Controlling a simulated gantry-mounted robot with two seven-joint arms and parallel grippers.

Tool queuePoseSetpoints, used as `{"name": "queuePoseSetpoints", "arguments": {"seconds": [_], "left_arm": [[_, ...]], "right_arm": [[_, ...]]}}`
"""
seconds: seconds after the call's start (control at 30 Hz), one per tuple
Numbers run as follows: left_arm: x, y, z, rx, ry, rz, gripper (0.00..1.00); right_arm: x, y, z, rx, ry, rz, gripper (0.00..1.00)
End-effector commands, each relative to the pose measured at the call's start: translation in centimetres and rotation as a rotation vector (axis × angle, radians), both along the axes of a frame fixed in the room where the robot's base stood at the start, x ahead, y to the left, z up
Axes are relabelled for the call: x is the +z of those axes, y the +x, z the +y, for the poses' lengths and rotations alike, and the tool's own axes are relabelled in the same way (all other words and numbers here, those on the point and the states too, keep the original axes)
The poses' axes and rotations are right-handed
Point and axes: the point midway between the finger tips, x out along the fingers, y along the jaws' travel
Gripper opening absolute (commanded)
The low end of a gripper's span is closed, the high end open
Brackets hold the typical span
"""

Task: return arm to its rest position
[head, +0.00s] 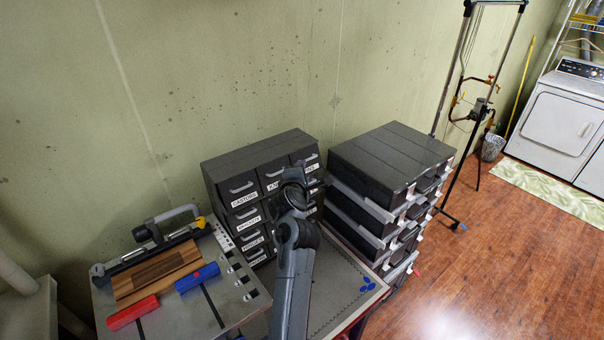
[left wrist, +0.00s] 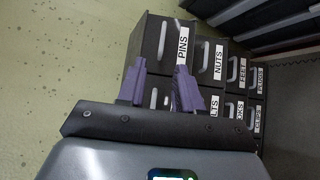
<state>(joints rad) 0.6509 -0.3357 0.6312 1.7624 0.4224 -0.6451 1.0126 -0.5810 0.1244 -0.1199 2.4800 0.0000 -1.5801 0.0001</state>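My left arm (head: 292,265) rises from the bottom middle of the head view, its wrist in front of the right side of a dark drawer cabinet (head: 262,148). Its fingertips are hard to make out there. In the left wrist view my left gripper (left wrist: 160,82) is open, with two purple fingers apart and nothing seen between them. The fingers overlap the cabinet front near the drawer labelled PINS (left wrist: 183,42), with the NUTS drawer (left wrist: 210,60) beside it. Whether they touch it I cannot tell. My right gripper is not in view.
A stack of dark drawer units (head: 390,160) stands right of the cabinet. At left, a workbench (head: 225,305) holds a wooden board (head: 158,276), a red block (head: 133,312) and a blue block (head: 198,278). Blue discs (head: 368,282) lie on the right-hand surface. A green wall is behind.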

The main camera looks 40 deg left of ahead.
Motion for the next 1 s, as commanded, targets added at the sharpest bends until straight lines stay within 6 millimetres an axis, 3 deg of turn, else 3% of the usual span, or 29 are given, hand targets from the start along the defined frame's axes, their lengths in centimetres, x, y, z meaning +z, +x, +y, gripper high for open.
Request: {"name": "queuePoseSetpoints", "arguments": {"seconds": [0.4, 0.63, 0.77, 0.87, 1.0], "left_arm": [[-0.1, -0.1, -0.1, -0.01, 0.015, 0.013, 0.35], [-1.3, -2.4, -1.4, -0.149, 0.209, 0.181, 0.35], [-3.2, -5.0, -4.3, -0.336, 0.423, 0.379, 0.35], [-5.4, -7.8, -7.9, -0.531, 0.608, 0.555, 0.35], [-9.2, -13.2, -13.6, -0.848, 0.858, 0.791, 0.35]], "right_arm": [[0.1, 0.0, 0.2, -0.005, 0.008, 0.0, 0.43], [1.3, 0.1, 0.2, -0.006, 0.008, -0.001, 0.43], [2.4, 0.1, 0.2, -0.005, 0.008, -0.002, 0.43], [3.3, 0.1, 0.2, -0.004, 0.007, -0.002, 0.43], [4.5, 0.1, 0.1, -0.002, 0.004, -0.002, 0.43]]}}
